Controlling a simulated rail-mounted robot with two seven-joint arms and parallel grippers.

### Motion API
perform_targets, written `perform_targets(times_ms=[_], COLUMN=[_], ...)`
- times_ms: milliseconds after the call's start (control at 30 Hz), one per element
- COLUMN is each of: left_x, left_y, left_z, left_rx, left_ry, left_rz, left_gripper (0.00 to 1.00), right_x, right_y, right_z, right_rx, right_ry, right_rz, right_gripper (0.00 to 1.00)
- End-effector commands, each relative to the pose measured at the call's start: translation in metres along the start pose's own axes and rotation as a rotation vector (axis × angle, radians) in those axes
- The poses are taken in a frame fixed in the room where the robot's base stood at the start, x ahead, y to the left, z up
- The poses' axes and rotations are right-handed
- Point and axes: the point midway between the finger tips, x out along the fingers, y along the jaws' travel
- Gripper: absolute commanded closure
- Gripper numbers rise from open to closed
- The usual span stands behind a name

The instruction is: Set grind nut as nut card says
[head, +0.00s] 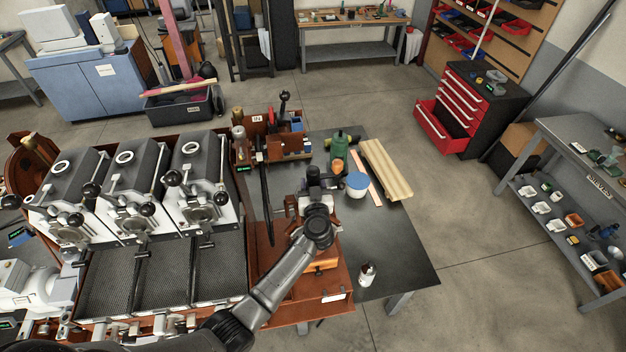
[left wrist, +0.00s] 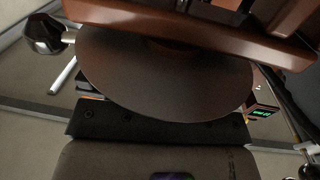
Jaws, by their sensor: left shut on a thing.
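My left gripper (head: 312,182) is at a small brown and dark machine, the grinder (head: 290,207), on the right part of the bench. It is shut on a part there, seemingly the grind nut, but the jaws and grip are largely hidden. In the left wrist view a wide dark round disc (left wrist: 165,85) fills the middle, under a brown beam (left wrist: 190,27). A small white card with dark marks (head: 257,118) stands on the brown rack behind; I cannot read it or tell whether it is the nut card. My right gripper is not in view.
Three roasters (head: 135,185) stand left. A small white bottle (head: 367,274) stands near the front right. The dark tabletop (head: 405,245) is clear at right.

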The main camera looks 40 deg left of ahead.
Motion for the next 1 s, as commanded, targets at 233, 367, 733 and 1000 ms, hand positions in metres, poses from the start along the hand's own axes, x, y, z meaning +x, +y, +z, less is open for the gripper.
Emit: perform_targets(times_ms=[233,367,733,1000], left_x=[0.0,-0.0003,-0.0003,-0.0002], left_y=[-0.0004,0.0002,0.0002,0.0002], left_z=[0.0008,0.0007,0.0006,0.0002], left_rx=[0.0,-0.001,0.0,0.0], left_ry=[0.004,0.004,0.004,0.004], left_rz=[0.137,0.151,0.149,0.148], left_gripper=[0.77,0.78,0.4,0.28], right_x=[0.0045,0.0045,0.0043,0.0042], right_y=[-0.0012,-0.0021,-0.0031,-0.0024], right_z=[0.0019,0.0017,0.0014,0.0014], right_rx=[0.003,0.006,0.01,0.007], right_ry=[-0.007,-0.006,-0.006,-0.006], right_rz=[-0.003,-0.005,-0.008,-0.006], right_gripper=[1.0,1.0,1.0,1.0])
